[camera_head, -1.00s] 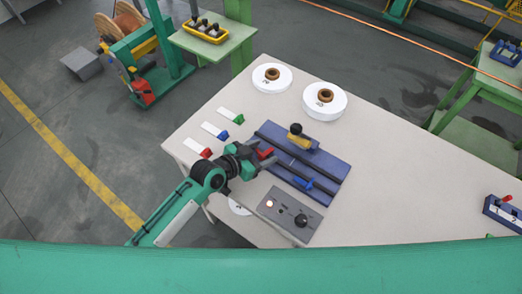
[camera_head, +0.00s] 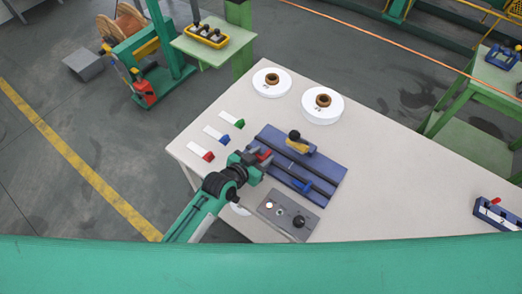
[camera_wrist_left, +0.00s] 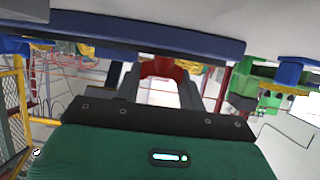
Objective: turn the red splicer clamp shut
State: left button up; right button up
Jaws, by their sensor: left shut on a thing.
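The blue splicer bed (camera_head: 328,171) lies on the pale table with dark rails along it. The red splicer clamp (camera_head: 265,155) is at its left edge, partly covered by my left gripper (camera_head: 260,158). In the left wrist view, the red clamp (camera_wrist_left: 160,66) shows between the two grey fingers of my left gripper (camera_wrist_left: 161,84), which are shut on it. The clamp's exact angle is hard to tell. My right gripper is in neither view.
A yellow block with a black knob (camera_head: 299,145) and a blue clamp (camera_head: 304,186) are on the bed. A grey control box (camera_head: 287,216) stands close in front. Red, blue and green-ended tags (camera_head: 215,133) lie left; white reels (camera_head: 322,108) stand behind.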

pick_arm(q)
jog(key=shift+r+n+y+p, duration=0.15)
jog(key=shift+n+y+p, duration=0.15)
jog(key=shift+t, duration=0.3)
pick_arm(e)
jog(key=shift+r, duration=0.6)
pick_arm(q)
jog(key=o, duration=1)
jog(key=shift+b+v, duration=1.6)
jog(key=shift+v, duration=5.25)
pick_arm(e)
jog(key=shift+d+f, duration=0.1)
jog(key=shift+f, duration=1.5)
